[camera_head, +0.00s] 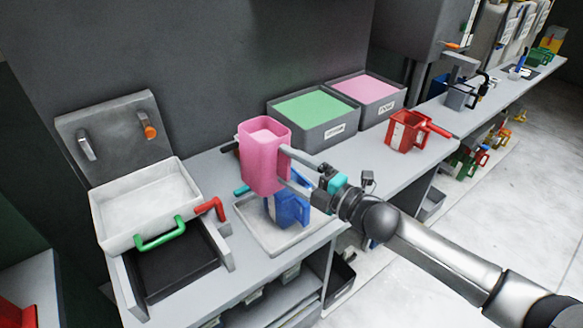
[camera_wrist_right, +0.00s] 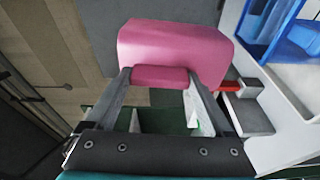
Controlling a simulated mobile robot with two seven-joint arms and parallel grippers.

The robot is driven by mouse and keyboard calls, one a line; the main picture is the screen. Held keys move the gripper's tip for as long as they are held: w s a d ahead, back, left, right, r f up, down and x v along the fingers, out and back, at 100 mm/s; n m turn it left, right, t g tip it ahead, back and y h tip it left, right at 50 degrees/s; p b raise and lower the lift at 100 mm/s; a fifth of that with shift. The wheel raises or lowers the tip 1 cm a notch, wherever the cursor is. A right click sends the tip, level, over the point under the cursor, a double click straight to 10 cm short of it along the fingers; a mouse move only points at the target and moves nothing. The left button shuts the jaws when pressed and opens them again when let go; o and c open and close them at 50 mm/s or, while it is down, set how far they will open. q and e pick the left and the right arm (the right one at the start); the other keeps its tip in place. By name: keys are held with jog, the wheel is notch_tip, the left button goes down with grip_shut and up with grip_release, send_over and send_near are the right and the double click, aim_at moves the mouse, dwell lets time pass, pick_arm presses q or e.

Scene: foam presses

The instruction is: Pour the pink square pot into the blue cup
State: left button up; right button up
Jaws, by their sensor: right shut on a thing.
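The pink square pot (camera_head: 263,165) is upright in the air above the blue cup, with a pale filling showing at its top. My right gripper (camera_head: 288,168) is shut on the pot from its right side. In the right wrist view the pot (camera_wrist_right: 175,45) fills the top middle, with the fingers (camera_wrist_right: 160,76) closed on the sides of its pink handle. The blue cup (camera_head: 292,209) stands on a pale square tray (camera_head: 264,238), partly hidden by the pot and gripper. Blue surfaces of the cup show in the right wrist view (camera_wrist_right: 290,38). My left gripper is not in view.
A white bin with a green handle (camera_head: 150,207) stands on the left. Two grey bins, with green (camera_head: 312,108) and pink (camera_head: 366,90) contents, stand behind. A red pot (camera_head: 405,132) stands to the right on the counter. A dark wall rises behind.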

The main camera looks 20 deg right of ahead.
aim_at(272, 183)
jog(key=shift+s+a+f+m+b, duration=0.15)
jog(key=shift+a+f+m+b, duration=0.15)
jog(key=shift+m, duration=0.35)
jog(key=shift+s+a+f+m+b, duration=0.2)
jog(key=shift+a+m+b, duration=0.1)
jog(key=shift+m, duration=0.35)
jog(key=shift+a+m+t, duration=0.25)
jog(key=shift+m+t, duration=0.15)
jog(key=shift+m, duration=0.5)
jog(key=shift+s+a+f+m+b, duration=0.15)
jog(key=shift+m+b, duration=0.1)
jog(key=shift+m, duration=0.35)
jog(key=shift+a+m+b, duration=0.1)
jog(key=shift+m+b, duration=0.15)
jog(key=shift+m, duration=0.35)
jog(key=shift+a+f+m+t+b, duration=0.15)
jog(key=shift+m+b, duration=0.1)
jog(key=shift+m, duration=0.25)
jog(key=shift+d+f+m+t+b, duration=0.1)
jog(key=shift+m+t+b, duration=0.1)
jog(key=shift+m, duration=0.3)
jog(key=shift+f+m+t+h+b, duration=0.2)
jog(key=shift+f+m+b, duration=0.35)
jog(key=shift+m, duration=0.5)
jog(key=shift+f+m+t+h+b, duration=0.2)
jog(key=shift+f+m+b, duration=0.15)
jog(key=shift+m+b, duration=0.55)
jog(key=shift+m, duration=0.25)
